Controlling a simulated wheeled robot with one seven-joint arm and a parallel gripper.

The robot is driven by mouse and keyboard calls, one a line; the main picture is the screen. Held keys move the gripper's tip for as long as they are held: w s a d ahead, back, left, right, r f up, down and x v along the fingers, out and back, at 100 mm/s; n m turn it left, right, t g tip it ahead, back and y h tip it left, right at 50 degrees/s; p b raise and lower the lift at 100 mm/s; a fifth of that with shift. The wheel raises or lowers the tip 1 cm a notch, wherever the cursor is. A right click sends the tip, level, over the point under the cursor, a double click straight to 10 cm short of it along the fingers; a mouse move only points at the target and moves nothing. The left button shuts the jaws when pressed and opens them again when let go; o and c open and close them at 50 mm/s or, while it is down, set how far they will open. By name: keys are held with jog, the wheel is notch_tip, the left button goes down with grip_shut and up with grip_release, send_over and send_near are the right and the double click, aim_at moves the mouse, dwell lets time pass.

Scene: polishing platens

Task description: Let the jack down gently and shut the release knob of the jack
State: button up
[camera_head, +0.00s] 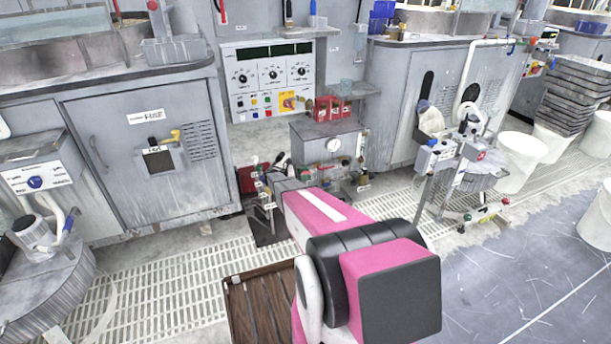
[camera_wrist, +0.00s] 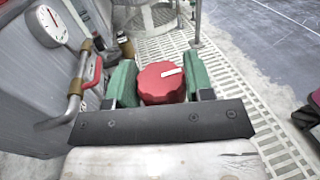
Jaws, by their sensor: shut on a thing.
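In the wrist view a red, scalloped knob (camera_wrist: 160,88) with a white bar on its face sits between the two green fingers of my gripper (camera_wrist: 161,77). The fingers are shut on it, one on each side. It matches a release knob, but the jack's body cannot be told apart behind it.
A grey cabinet with a round gauge (camera_head: 333,145) stands just beyond my arm; its gauge (camera_wrist: 47,22) and a pipe with a red lever (camera_wrist: 93,72) are left of my fingers. A slatted wooden board (camera_head: 258,305) lies below. Pale grating (camera_head: 170,285) covers the floor.

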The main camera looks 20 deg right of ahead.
dwell(0.3)
jog(key=o, duration=0.9)
jog(key=shift+a, duration=0.1)
jog(key=a, duration=0.2)
jog(key=w+a, duration=0.1)
jog(key=a, duration=0.4)
jog(key=shift+w+a, duration=0.1)
jog(key=shift+w, duration=0.2)
